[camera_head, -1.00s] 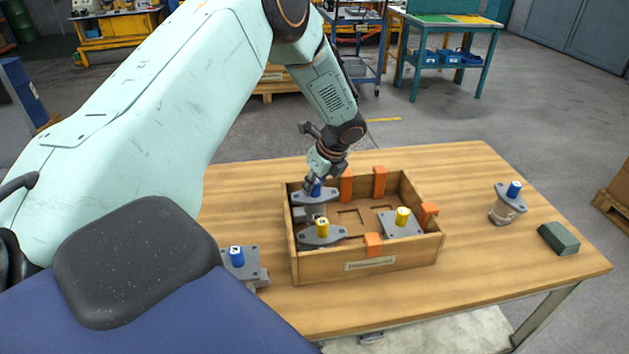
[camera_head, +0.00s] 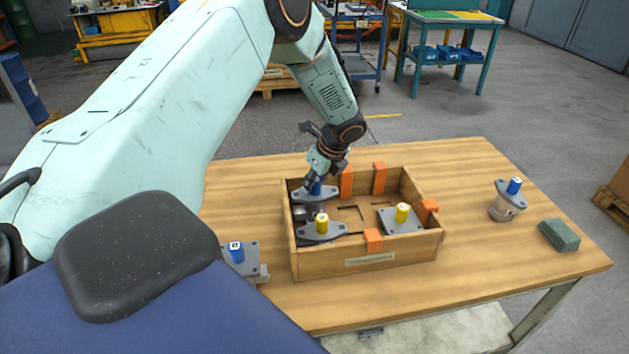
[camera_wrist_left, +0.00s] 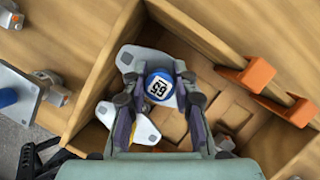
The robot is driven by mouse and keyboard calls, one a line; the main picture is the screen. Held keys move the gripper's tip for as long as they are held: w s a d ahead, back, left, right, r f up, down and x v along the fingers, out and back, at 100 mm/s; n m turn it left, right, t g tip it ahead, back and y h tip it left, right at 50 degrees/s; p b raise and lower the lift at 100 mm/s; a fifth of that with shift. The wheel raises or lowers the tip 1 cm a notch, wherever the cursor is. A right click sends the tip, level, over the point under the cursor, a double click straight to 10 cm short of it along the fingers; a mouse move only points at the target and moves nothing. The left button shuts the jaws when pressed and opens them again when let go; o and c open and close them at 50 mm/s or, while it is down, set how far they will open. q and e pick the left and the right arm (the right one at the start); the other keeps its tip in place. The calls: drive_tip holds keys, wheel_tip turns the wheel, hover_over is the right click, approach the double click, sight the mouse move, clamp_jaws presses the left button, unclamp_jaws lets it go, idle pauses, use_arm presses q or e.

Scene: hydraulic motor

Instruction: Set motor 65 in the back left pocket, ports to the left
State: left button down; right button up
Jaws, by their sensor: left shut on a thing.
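Motor 65 has a grey flange (camera_head: 313,195) and a blue shaft cap, whose 65 label (camera_wrist_left: 158,87) shows in the left wrist view. My left gripper (camera_head: 315,184) is shut on it from above, fingers either side of the cap (camera_wrist_left: 160,95). The motor is upright at the back left of the wooden crate (camera_head: 368,262). A dark round part of it faces front-left. I cannot tell whether it rests on the pocket floor. A yellow-capped motor (camera_head: 321,230) is in the front left, another (camera_head: 400,220) at the front right. My right gripper is not seen.
Orange clips (camera_head: 379,178) stand on the crate walls. A blue-capped motor (camera_head: 238,256) stands left of the crate, another (camera_head: 508,205) on the right with a green block (camera_head: 558,235). The crate's back right is empty, and table around it is mostly clear.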

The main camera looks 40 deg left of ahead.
use_arm(q)
drive_tip(key=shift+w+f, duration=0.1)
drive_tip(key=shift+f, duration=0.05)
drive_tip(key=c, duration=1.5)
unclamp_jaws()
drive_tip(key=o, duration=0.4)
drive_tip(key=shift+o, duration=0.6)
drive_tip(key=shift+f, duration=0.15)
drive_tip(key=v, duration=1.2)
